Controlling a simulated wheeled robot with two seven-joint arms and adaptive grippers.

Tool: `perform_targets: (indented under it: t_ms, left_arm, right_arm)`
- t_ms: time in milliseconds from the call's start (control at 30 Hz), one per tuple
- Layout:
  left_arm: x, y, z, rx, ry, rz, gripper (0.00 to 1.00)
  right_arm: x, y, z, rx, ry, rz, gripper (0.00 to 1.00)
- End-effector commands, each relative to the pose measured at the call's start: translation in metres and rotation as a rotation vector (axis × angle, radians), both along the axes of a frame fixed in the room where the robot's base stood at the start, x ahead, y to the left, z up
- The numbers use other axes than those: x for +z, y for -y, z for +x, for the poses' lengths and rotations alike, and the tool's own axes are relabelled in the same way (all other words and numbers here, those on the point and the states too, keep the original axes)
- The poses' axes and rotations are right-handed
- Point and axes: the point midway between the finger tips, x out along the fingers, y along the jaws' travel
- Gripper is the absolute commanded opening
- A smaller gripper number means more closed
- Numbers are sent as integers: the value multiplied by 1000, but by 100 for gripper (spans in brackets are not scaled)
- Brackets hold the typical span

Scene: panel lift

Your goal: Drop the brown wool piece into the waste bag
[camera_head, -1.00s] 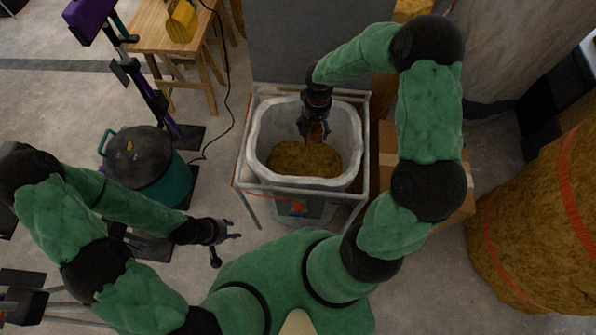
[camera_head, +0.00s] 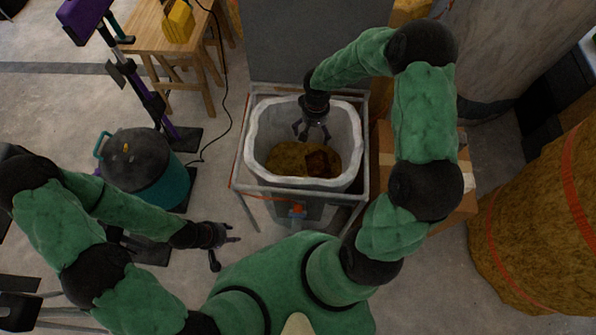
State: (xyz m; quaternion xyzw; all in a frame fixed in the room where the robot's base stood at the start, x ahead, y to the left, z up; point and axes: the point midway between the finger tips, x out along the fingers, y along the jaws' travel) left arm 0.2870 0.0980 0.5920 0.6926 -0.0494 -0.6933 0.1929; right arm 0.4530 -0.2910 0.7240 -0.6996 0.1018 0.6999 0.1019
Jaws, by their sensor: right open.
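The waste bag (camera_head: 254,150) is a white open-topped liner in a metal frame at the centre of the head view. Yellow-brown wool fills its bottom. The brown wool piece (camera_head: 322,162), darker and reddish, lies on top of that wool inside the bag. My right gripper (camera_head: 312,138) hangs over the bag's opening with its fingers spread, open and empty, above the brown piece and apart from it. My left gripper (camera_head: 232,240) is at the lower left, outside the frame, well away from the bag; its fingers look apart with nothing between them.
A metal frame (camera_head: 240,172) surrounds the bag, with a grey panel (camera_head: 306,45) behind it. A teal bin with a black lid (camera_head: 140,165) stands left, a cardboard box (camera_head: 388,142) right. A large wrapped wool bale (camera_head: 540,225) fills the right side. A wooden stool (camera_head: 160,38) stands upper left.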

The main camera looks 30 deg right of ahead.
Motion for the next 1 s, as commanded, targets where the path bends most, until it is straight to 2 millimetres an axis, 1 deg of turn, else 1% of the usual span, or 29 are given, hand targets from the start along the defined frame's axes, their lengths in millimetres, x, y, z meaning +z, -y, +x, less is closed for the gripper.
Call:
perform_targets:
  t_ms: [133,267,500,700,833,1000]
  left_arm:
    - [0,0,0,0,0,0,40]
    - [0,0,0,0,0,0,40]
    - [0,0,0,0,0,0,40]
    - [0,0,0,0,0,0,40]
    - [0,0,0,0,0,0,40]
    - [0,0,0,0,0,0,40]
  right_arm:
    - [6,0,1,-1,2,-1,100]
    - [23,0,1,0,5,-1,100]
    - [71,0,1,-1,5,-1,100]
    - [103,0,1,0,3,0,100]
    - [115,0,1,0,2,-1,100]
    - [120,0,0,0,0,0,100]
